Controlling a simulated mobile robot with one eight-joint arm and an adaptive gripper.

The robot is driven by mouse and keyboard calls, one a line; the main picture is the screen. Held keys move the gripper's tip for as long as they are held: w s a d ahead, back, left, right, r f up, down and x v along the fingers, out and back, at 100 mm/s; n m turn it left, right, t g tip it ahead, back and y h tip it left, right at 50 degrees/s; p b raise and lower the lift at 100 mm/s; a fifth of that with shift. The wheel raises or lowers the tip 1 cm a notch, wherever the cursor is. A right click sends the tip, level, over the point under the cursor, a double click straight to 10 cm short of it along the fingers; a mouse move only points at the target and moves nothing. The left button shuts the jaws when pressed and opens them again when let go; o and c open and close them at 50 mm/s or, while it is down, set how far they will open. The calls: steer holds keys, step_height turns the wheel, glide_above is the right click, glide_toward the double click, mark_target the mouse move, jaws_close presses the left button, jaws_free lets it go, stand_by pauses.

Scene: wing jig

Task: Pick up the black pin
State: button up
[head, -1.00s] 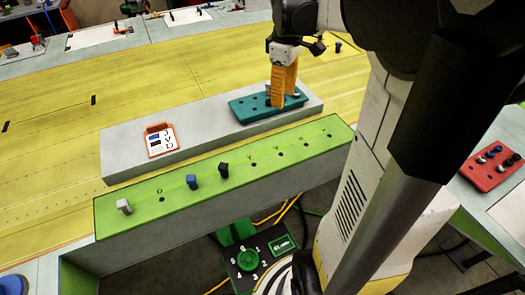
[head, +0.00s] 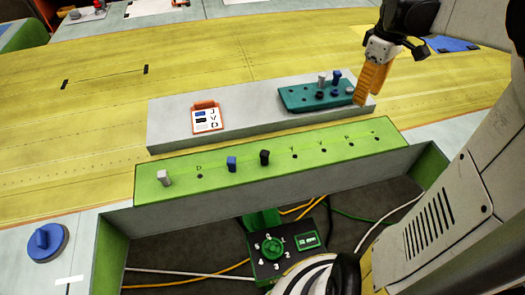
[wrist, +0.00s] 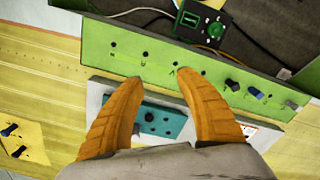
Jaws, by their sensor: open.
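A black pin (head: 264,158) stands upright in the green panel (head: 170,190), to the right of a blue pin (head: 231,163) and a grey pin (head: 163,178). In the wrist view the black pin (wrist: 232,84) stands to the right of the fingers. My gripper (head: 363,98) shows its orange fingers in front of the right end of the teal tray (head: 290,97). In the wrist view my gripper (wrist: 159,80) is open with nothing between the fingers. The tray (wrist: 172,123) shows partly between them.
The grey slab (head: 170,125) bears the teal tray and an orange-framed card (head: 207,117). A control box (head: 285,252) sits below the panel. Several holes right of the black pin are empty.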

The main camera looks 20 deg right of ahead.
steer(key=shift+o, duration=0.7)
steer(key=n+p, duration=0.2)
steer(key=n, duration=2)
glide_toward(265, 153)
steer(key=shift+w+d, duration=0.35)
steer(key=shift+w, duration=0.15)
steer(key=f+b, duration=0.1)
steer(key=f, duration=0.4)
steer(key=shift+a, duration=0.2)
steer(key=f, duration=0.3)
steer(key=s+f+b, duration=0.1)
steer(key=f, duration=0.1)
steer(key=shift+a, duration=0.2)
steer(key=shift+w+f, duration=0.1)
steer(key=shift+f, duration=0.4)
jaws_close()
